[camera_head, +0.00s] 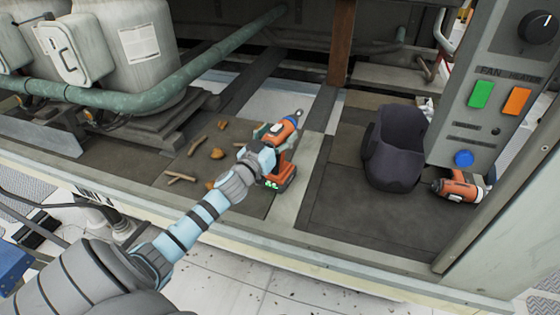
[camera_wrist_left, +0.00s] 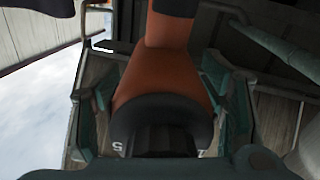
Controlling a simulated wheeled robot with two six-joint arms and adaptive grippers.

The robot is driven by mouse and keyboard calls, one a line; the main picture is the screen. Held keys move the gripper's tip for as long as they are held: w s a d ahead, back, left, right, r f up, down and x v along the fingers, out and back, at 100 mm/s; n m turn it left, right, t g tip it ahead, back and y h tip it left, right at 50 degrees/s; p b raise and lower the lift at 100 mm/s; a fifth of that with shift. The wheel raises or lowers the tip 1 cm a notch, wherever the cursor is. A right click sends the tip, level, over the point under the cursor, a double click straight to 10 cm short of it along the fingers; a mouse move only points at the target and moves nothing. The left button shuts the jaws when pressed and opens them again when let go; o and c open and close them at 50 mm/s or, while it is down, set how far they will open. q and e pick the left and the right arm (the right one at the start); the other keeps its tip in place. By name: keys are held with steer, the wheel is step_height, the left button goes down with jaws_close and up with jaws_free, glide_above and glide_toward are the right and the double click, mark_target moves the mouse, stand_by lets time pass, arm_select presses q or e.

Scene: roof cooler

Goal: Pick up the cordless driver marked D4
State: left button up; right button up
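An orange and black cordless driver (camera_head: 285,150) stands upright on the deck near the middle of the head view, with green lights at its base. My left gripper (camera_head: 262,158) is at its upper body. In the left wrist view the driver (camera_wrist_left: 165,75) fills the space between the spread teal fingers (camera_wrist_left: 160,100). The fingers are on either side of it and look open, with a small gap at the left. A second orange driver (camera_head: 462,187) lies at the right under the control panel. I cannot read a D4 mark on either. My right gripper is not in view.
A dark bucket-like seat or bag (camera_head: 395,150) stands between the two drivers. Small twigs and brown lumps (camera_head: 217,153) lie left of my gripper. A green pipe (camera_head: 150,97) runs at the upper left. A control panel (camera_head: 495,100) stands at the right.

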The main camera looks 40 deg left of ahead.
arm_select(q)
jaws_close()
